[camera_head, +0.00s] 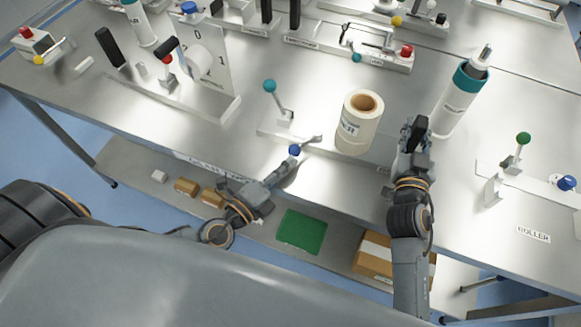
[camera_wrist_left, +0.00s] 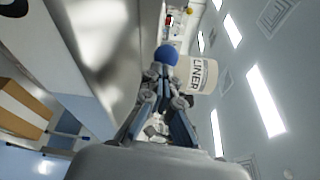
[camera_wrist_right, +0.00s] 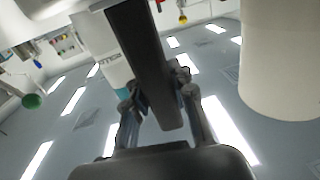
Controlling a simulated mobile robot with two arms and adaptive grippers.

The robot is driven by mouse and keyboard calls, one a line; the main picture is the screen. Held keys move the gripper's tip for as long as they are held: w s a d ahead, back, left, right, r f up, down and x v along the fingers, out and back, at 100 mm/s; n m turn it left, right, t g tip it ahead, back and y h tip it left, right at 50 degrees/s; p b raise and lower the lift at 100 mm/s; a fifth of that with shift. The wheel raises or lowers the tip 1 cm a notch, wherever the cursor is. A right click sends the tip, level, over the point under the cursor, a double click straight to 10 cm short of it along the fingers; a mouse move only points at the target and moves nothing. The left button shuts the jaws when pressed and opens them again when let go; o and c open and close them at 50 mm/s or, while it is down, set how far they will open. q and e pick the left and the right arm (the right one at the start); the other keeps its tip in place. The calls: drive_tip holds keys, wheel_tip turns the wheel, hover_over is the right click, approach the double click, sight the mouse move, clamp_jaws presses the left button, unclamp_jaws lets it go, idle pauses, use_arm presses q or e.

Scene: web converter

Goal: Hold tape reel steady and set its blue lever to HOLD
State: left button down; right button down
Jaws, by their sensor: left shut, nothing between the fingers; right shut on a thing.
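A cream roll with a brown core, marked LINER (camera_head: 358,122), stands on the metal bench; it also shows in the left wrist view (camera_wrist_left: 197,75). A lever with a blue knob (camera_head: 294,150) lies left of the roll, near the bench's front edge. My left gripper (camera_head: 284,164) is shut and empty, its fingertips close to the blue knob (camera_wrist_left: 166,55); I cannot tell whether they touch. My right gripper (camera_head: 415,140) is shut on a black upright handle (camera_wrist_right: 150,60), right of the roll. The handle's base and any HOLD mark are hidden or unreadable.
A teal-knobbed lever (camera_head: 270,86) stands behind the blue one. A teal-capped white cylinder (camera_head: 461,95) stands close behind my right gripper. A green-knobbed lever (camera_head: 523,138) is farther right. Boxes and a green mat (camera_head: 302,231) lie on the lower shelf.

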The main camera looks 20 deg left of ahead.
sight(291, 189)
drive_tip(key=shift+s+f, duration=0.15)
drive_tip(key=shift+f, duration=0.45)
use_arm(q)
drive_tip(key=s+d, duration=0.2)
drive_tip(key=s, duration=0.1)
drive_tip(key=shift+s+d+f, duration=0.1)
drive_tip(key=shift+d+f, duration=0.1)
drive_tip(key=shift+f, duration=0.2)
drive_tip(key=s+a, duration=0.4)
drive_tip(key=a, duration=0.4)
drive_tip(key=shift+s+a+r, duration=0.15)
drive_tip(key=shift+a+r, duration=0.15)
drive_tip(key=shift+r, duration=0.2)
use_arm(e)
drive_tip(key=shift+r, duration=0.35)
drive_tip(key=c, duration=1.3)
unclamp_jaws()
drive_tip(key=shift+o, duration=1.2)
use_arm(q)
drive_tip(key=shift+d, duration=0.1)
use_arm(e)
drive_tip(key=shift+w+r, duration=0.15)
drive_tip(key=shift+w, duration=0.05)
